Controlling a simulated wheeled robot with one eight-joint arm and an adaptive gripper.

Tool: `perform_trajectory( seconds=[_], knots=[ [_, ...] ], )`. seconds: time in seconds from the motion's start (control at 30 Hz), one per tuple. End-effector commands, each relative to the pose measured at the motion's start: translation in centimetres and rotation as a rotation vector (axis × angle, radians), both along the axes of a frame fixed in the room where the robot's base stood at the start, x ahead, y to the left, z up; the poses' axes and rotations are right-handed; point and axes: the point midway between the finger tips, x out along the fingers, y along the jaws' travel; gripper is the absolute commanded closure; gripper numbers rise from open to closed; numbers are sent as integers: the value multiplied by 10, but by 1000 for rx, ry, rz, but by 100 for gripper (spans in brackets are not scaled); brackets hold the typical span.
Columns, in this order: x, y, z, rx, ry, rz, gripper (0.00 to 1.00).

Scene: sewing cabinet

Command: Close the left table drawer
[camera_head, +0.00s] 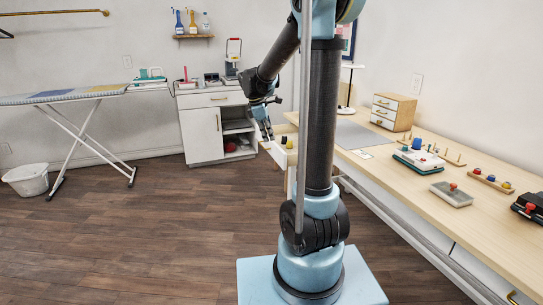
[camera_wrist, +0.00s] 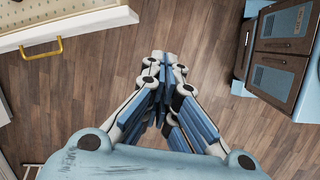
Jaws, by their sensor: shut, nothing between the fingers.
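The left table drawer stands open at the far end of the long wooden table (camera_head: 435,165). Its pale front (camera_head: 276,151) shows in the head view, partly behind my arm. In the wrist view the white drawer front (camera_wrist: 85,30) with a brass handle (camera_wrist: 42,49) crosses the upper left, and part of the drawer's inside shows behind it. My gripper (camera_wrist: 165,58) is shut and empty, to the right of the drawer front in the wrist view, over the floor and apart from the handle. In the head view my gripper (camera_head: 268,134) is beside the drawer's left end.
A white cabinet (camera_head: 202,135) with open shelves stands against the back wall. An ironing board (camera_head: 70,94) and a white basket (camera_head: 27,180) are at the left. Sewing items and a small drawer box (camera_head: 393,112) sit on the table. The middle floor is clear.

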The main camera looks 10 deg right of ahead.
Motion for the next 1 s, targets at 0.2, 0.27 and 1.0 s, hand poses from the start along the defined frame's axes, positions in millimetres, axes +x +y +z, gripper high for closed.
perform_trajectory(
  seconds=[0.2, 0.27, 1.0],
  knots=[
    [55, 21, -19, -60, 62, 178, 100],
    [67, 26, -25, -74, 79, 224, 100],
    [106, 23, -90, -119, 134, 358, 100]
  ],
)
